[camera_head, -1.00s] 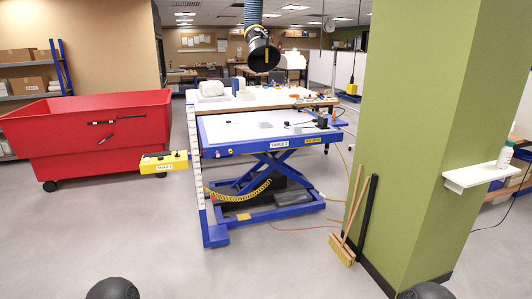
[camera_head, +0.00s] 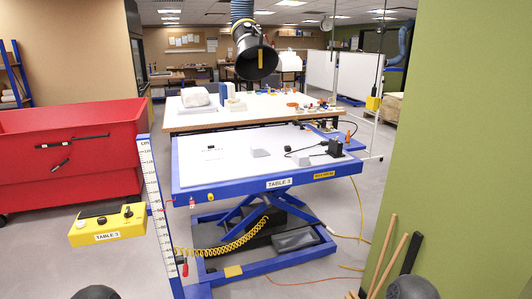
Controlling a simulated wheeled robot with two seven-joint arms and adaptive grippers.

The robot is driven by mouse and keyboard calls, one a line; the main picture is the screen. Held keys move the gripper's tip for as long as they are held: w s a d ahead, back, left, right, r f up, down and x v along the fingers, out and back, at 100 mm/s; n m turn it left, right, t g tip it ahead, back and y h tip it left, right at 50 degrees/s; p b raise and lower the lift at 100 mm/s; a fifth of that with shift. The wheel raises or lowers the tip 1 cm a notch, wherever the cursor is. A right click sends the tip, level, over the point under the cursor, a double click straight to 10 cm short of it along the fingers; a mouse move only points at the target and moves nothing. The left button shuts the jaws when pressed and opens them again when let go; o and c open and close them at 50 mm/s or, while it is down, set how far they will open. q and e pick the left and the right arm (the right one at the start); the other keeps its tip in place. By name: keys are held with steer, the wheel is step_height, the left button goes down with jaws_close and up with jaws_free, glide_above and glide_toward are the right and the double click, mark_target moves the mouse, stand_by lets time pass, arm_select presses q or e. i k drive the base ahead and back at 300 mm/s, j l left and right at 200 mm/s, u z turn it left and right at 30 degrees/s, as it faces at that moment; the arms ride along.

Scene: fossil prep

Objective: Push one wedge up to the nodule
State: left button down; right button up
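Neither gripper is in view; only dark rounded parts of my own body show at the bottom edge.
A black device with a cable (camera_head: 334,147) sits at the table's right. A yellow control box (camera_head: 107,224) and a ruler post (camera_head: 155,200) stand at its left. A red bin (camera_head: 70,155) is at left, a green pillar (camera_head: 470,150) at right. An extraction hose (camera_head: 256,55) hangs overhead.

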mark_target(300, 160)
steer(key=i+j+z, duration=0.1)
steer(key=i+z, duration=0.15)
steer(key=i, duration=0.3)
steer(key=i+j+z, duration=0.25)
steer(key=i, duration=0.25)
steer(key=i+j+z, duration=0.3)
steer(key=i, duration=0.25)
steer(key=l, duration=0.1)
